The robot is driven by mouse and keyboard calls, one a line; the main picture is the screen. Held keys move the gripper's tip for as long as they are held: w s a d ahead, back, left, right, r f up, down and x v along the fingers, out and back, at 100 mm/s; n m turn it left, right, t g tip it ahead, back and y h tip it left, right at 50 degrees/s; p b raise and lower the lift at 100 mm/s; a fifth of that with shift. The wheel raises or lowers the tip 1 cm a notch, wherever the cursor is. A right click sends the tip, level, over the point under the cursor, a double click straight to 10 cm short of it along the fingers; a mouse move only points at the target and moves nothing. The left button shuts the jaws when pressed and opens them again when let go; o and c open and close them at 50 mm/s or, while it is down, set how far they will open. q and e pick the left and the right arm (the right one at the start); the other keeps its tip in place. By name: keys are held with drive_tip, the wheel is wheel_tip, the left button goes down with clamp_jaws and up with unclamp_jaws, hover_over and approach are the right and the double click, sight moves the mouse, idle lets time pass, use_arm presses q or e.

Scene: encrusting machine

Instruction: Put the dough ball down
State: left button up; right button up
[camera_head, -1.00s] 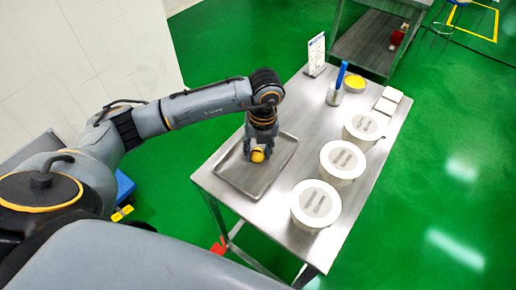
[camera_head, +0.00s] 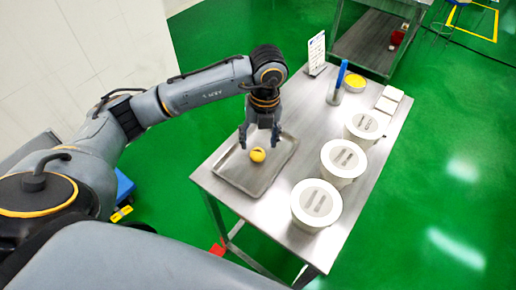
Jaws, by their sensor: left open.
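The yellow dough ball (camera_head: 257,155) lies on the metal tray (camera_head: 232,181), toward its far half. The tray is at the left end of the steel table. My left gripper (camera_head: 259,143) is open and empty, just above the ball, with its fingers pointing down and spread. The ball shows clear of the fingers. My right gripper is not in view.
Three white lidded tubs (camera_head: 316,205) line the table's (camera_head: 300,110) right side. Behind them are a white stack (camera_head: 389,99), a yellow-filled bowl (camera_head: 355,82), a container with a blue-handled tool (camera_head: 336,94) and a sign (camera_head: 316,53). The table's middle is clear.

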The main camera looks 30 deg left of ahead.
sight(261, 151)
use_arm(q)
wheel_tip(261, 151, up, 7)
drive_tip(key=shift+w+d+r, duration=0.15)
drive_tip(key=shift+d, duration=0.05)
idle(0.6)
